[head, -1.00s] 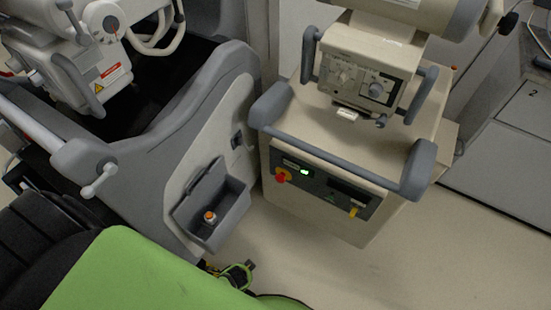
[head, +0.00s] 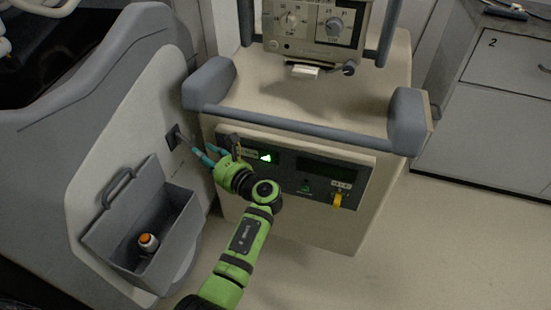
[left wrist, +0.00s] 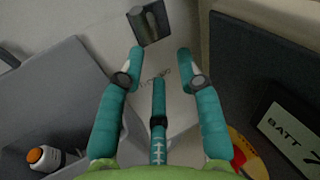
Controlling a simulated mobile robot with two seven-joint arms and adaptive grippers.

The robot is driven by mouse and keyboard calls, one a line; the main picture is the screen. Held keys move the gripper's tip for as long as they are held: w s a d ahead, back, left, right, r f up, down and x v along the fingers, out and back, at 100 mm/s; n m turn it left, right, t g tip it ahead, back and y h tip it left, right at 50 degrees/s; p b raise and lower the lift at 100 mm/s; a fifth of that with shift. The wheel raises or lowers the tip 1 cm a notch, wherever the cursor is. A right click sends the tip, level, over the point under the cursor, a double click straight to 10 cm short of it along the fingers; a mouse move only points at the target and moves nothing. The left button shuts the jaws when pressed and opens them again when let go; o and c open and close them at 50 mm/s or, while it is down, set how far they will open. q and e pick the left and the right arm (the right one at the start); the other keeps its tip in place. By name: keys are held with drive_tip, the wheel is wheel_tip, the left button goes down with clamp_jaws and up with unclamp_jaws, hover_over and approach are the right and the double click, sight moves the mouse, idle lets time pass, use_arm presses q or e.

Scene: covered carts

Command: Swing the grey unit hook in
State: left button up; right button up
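The grey unit hook (head: 173,136) is a small dark piece on the side panel of the large grey unit (head: 120,130). In the head view a thin part stands out from it towards my left gripper. In the left wrist view the hook (left wrist: 149,23) is at the top, just beyond the fingertips. My left gripper (head: 204,153), green with teal fingers, is just right of and below the hook in the head view. In the left wrist view its fingers (left wrist: 160,65) are spread with nothing between them. I cannot tell whether a finger touches the hook. My right gripper is out of view.
A grey open bin (head: 108,238) holding an orange-capped bottle (head: 148,242) hangs below the hook. A beige cart (head: 300,235) with a grey handle bar (head: 300,130) stands close on the right, leaving a narrow gap. Open floor (head: 440,250) lies at the right.

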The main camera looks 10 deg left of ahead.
sight(186, 140)
use_arm(q)
drive_tip(key=shift+g+y, duration=0.3)
drive_tip(key=shift+y, duration=0.2)
drive_tip(key=shift+r+b+x, duration=0.25)
drive_tip(key=shift+x, duration=0.95)
drive_tip(key=shift+r+b+x, duration=0.25)
drive_tip(key=shift+x, duration=0.95)
drive_tip(key=shift+r+b+x, duration=0.25)
drive_tip(key=shift+r+x, duration=0.05)
drive_tip(key=shift+x, duration=0.9)
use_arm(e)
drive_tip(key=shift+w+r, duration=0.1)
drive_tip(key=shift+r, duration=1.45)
use_arm(q)
drive_tip(key=shift+s+a, duration=0.1)
drive_tip(key=shift+s, duration=0.05)
clamp_jaws()
